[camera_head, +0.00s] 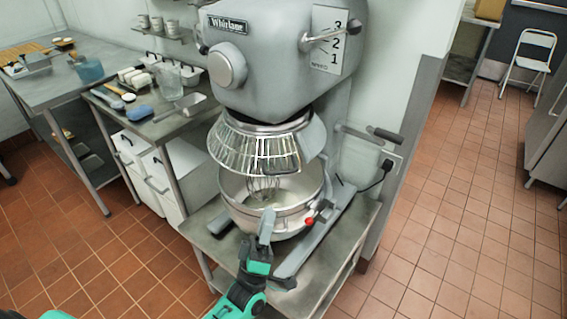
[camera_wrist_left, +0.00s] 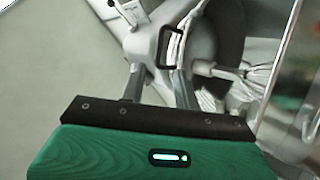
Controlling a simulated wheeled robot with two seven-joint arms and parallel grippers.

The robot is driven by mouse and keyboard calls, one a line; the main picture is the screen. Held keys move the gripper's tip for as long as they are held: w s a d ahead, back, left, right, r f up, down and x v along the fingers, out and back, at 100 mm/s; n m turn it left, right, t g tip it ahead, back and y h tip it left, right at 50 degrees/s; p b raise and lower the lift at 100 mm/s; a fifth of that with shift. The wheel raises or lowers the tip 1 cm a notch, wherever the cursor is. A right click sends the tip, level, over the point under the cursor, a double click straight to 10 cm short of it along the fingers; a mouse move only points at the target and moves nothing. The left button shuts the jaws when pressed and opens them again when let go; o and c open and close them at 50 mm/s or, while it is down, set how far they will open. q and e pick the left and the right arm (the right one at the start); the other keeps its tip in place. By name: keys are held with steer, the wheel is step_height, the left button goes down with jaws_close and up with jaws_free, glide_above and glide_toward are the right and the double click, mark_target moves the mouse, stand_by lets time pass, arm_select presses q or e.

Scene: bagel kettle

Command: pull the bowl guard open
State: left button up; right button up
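The bowl guard (camera_head: 255,150) is a wire cage with a metal rim, hanging below the grey mixer head (camera_head: 285,65). It spans the front above the steel bowl (camera_head: 285,212). The whisk (camera_head: 263,188) shows below it, and also in the left wrist view (camera_wrist_left: 230,73). My left gripper (camera_head: 266,220) is in front of the bowl, below the guard. In the left wrist view its two grey fingers (camera_wrist_left: 158,85) stand apart, with nothing clearly between them. Whether they touch anything cannot be told. My right gripper is not in view.
The mixer stands on a low steel table (camera_head: 345,235). A red knob (camera_head: 309,221) is at the bowl's right side. A side table (camera_head: 150,125) with a clear jug (camera_head: 168,82) and utensils is at left. The tiled floor (camera_head: 450,220) at right is clear.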

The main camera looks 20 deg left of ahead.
arm_select(q)
steer(key=p+x, duration=0.4)
steer(key=x, duration=0.9)
steer(key=shift+p, duration=0.3)
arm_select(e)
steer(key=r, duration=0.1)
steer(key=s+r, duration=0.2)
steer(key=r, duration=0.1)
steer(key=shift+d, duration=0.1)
arm_select(q)
steer(key=shift+w+d+r, duration=0.1)
steer(key=shift+r, duration=0.05)
jaws_close()
